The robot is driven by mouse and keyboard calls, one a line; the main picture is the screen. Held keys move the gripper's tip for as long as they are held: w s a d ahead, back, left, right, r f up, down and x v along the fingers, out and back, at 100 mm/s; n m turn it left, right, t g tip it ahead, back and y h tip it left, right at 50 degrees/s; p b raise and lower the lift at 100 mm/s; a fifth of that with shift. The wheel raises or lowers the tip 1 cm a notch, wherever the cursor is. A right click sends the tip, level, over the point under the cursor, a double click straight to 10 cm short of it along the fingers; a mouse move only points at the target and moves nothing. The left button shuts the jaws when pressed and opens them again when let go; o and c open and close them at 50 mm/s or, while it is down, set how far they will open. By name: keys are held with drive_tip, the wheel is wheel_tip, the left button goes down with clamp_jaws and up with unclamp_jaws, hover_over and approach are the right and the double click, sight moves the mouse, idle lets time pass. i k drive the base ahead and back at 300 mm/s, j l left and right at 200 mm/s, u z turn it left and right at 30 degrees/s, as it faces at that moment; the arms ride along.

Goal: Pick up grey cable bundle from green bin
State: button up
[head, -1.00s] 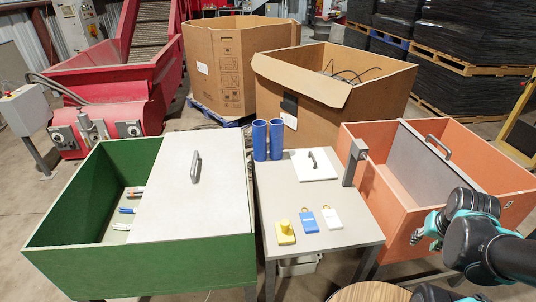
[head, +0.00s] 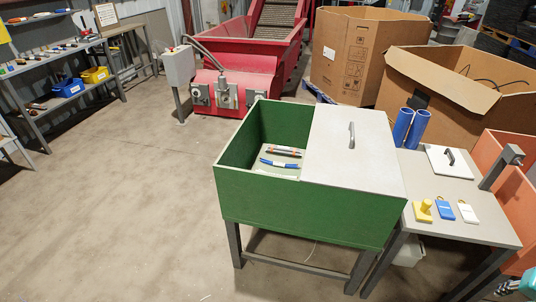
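The green bin (head: 300,210) stands on a grey metal frame in the middle of the head view. A pale grey lid (head: 352,165) with a handle covers its right part; the left part is open. Inside the open part lie a grey and orange-red cable bundle (head: 284,151) and, nearer, a blue cable bundle (head: 279,163). Both are small, and anything under the lid is hidden. Only a teal and dark tip of my gripper (head: 508,287) shows at the bottom right corner, far from the bin. Its fingers cannot be made out.
An orange bin (head: 515,200) is at the right edge. A red conveyor machine (head: 235,85) stands behind. Floor on the left is clear.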

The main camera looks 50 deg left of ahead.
sight(273, 149)
drive_tip(key=u, duration=0.4)
drive_tip(key=k+j+u, duration=0.1)
drive_tip(key=u, duration=0.3)
drive_tip(key=j+u, duration=0.2)
drive_tip(key=u, duration=0.2)
drive_tip(key=k+j+u, duration=0.1)
drive_tip(key=u, duration=0.3)
drive_tip(key=i+j+z, duration=0.1)
drive_tip(key=j, duration=0.25)
drive_tip(key=i+j+z, duration=0.15)
drive_tip(key=i+j, duration=0.2)
drive_tip(key=i+j+z, duration=0.1)
drive_tip(key=j, duration=0.3)
drive_tip(key=i+j+z, duration=0.15)
drive_tip(key=j, duration=0.3)
drive_tip(key=i, duration=0.1)
